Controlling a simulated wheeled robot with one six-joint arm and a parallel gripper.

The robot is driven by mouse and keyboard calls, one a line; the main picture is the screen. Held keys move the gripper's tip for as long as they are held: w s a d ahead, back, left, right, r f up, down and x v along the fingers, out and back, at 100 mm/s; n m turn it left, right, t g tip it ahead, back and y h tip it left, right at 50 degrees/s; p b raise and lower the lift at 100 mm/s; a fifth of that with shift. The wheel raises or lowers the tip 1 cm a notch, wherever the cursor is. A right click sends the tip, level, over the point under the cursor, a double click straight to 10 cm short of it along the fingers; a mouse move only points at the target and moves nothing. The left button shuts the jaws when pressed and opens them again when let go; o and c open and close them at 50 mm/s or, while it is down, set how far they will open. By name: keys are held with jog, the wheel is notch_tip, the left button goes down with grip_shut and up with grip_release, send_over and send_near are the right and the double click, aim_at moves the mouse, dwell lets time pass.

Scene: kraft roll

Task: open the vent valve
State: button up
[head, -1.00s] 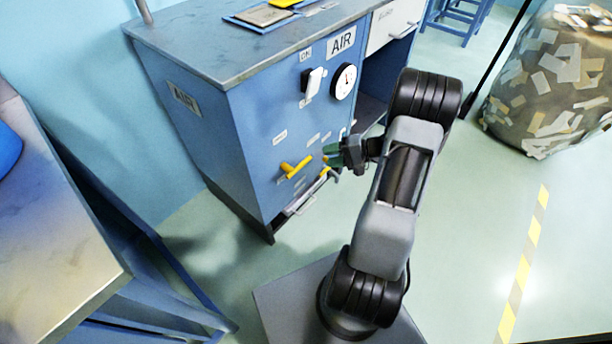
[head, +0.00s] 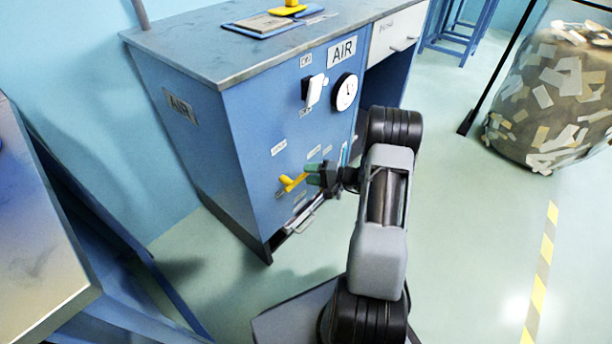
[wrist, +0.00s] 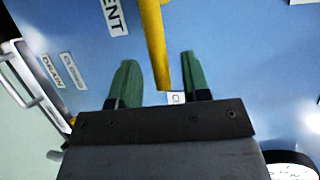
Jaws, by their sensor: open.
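The vent valve's yellow lever (head: 291,183) is on the blue cabinet front, left of my gripper in the head view. In the wrist view the yellow lever (wrist: 153,40) comes down from the top edge beside a partly cut-off label (wrist: 115,15) reading "ENT". My gripper (wrist: 158,62) is open, with its two green fingers on either side of the lever's lower end. Blue panel shows between the lever and each finger. In the head view my gripper (head: 315,176) is close to the cabinet front and hides part of it.
The blue cabinet (head: 240,150) also carries a round gauge (head: 346,91), a white switch (head: 314,91) and a metal handle (head: 303,214) low down. Labels reading "DRAIN" and "CLOSED" (wrist: 72,70) show in the wrist view. A metal-topped table (head: 35,245) stands at left.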

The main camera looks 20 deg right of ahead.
jog(key=shift+x, duration=1.2)
